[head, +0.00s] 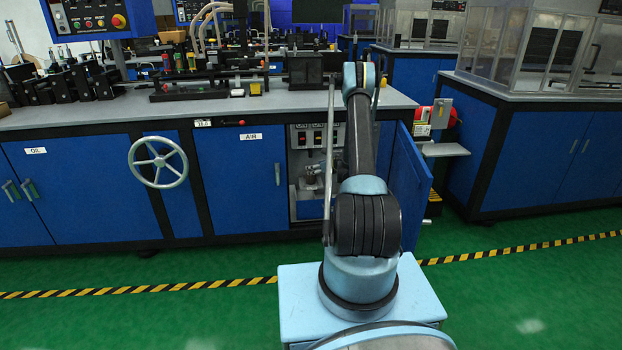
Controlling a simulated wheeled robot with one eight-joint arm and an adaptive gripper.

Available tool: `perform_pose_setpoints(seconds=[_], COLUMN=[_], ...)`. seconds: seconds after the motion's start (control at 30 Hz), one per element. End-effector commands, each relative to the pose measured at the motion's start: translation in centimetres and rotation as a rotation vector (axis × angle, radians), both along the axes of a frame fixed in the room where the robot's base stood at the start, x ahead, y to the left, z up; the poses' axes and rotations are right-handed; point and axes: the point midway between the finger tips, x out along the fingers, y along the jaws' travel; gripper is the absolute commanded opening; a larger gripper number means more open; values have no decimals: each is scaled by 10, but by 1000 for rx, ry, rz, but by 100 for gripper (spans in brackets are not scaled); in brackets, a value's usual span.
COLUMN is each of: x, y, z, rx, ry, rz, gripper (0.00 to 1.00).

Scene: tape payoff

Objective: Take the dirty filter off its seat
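The open cabinet compartment (305,210) sits below the worktop, left of my arm. Inside it is a grey metal fitting (313,178), partly hidden by a thin upright bar and my arm. I cannot tell whether this fitting is the dirty filter or its seat; no other filter can be made out. My arm rises in the middle of the head view and bends away toward the bench. My gripper is not visible; its fingers are hidden behind the arm or out of sight.
The blue door (410,185) stands open to the right. A handwheel (158,163) is on the bench front at left. Green floor in front is clear.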

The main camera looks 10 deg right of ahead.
Motion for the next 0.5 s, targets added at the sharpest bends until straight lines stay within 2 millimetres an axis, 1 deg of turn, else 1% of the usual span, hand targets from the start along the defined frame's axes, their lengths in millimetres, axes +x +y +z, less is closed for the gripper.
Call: perform_pose_setpoints(seconds=[0.23,0.5], x=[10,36], y=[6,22], z=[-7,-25], rx=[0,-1], ry=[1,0], rz=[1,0], gripper=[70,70])
